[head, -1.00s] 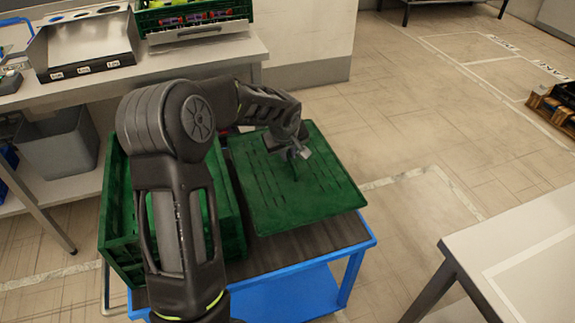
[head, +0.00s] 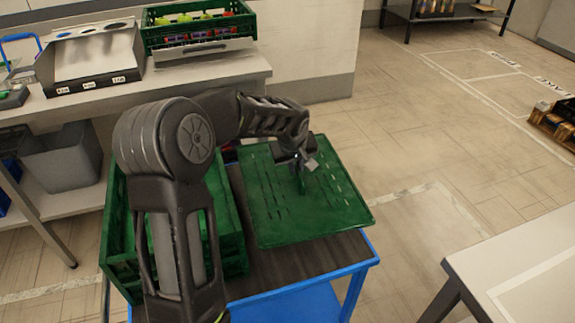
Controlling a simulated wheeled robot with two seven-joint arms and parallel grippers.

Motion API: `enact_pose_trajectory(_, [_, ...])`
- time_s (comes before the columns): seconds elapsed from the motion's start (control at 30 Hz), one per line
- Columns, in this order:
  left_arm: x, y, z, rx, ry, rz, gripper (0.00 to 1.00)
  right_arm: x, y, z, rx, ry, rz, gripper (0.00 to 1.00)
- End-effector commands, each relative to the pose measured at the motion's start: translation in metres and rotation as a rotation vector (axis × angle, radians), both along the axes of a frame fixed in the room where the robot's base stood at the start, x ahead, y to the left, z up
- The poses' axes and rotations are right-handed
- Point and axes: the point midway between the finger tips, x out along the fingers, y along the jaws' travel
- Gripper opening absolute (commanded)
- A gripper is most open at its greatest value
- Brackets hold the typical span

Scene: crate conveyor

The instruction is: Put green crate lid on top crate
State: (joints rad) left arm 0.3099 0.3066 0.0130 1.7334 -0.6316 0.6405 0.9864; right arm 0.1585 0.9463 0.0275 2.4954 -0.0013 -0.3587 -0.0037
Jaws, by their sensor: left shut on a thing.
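The green crate lid (head: 275,219) is a flat slotted panel. It is held slightly tilted above the right part of the blue cart's dark top. My left gripper (head: 302,166) is shut on the lid at its upper middle. The green crates (head: 121,235) stand stacked on the left part of the cart, just left of the lid and largely hidden behind my left arm. The lid is beside the crates, not over them. My right gripper is out of view.
The blue cart (head: 318,307) has a dark top (head: 268,277). A grey table (head: 535,262) stands at the right. A workbench (head: 205,82) at the back carries a filled green crate (head: 200,30). A grey bin (head: 62,160) sits on its lower shelf. Open floor lies to the right.

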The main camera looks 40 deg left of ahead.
Motion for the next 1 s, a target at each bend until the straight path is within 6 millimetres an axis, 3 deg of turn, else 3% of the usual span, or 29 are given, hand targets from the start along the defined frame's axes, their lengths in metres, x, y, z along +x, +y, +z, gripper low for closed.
enact_pose_trajectory(0.2, [0.002, -0.084, 0.030, -0.017, 0.013, -0.337, 0.00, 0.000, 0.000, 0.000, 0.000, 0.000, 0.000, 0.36])
enact_pose_trajectory(0.4, [-0.012, -0.175, 0.063, -0.013, 0.004, -0.738, 0.00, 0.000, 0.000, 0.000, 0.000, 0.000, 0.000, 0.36])
enact_pose_trajectory(0.5, [-0.020, -0.204, 0.074, -0.007, -0.004, -0.879, 0.00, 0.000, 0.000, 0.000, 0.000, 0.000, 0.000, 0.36])
enact_pose_trajectory(0.67, [-0.026, -0.222, 0.081, 0.001, -0.014, -0.971, 0.00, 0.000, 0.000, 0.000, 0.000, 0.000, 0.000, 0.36])
enact_pose_trajectory(1.0, [-0.026, -0.222, 0.081, 0.001, -0.014, -0.972, 0.00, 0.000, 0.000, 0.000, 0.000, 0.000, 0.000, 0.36])
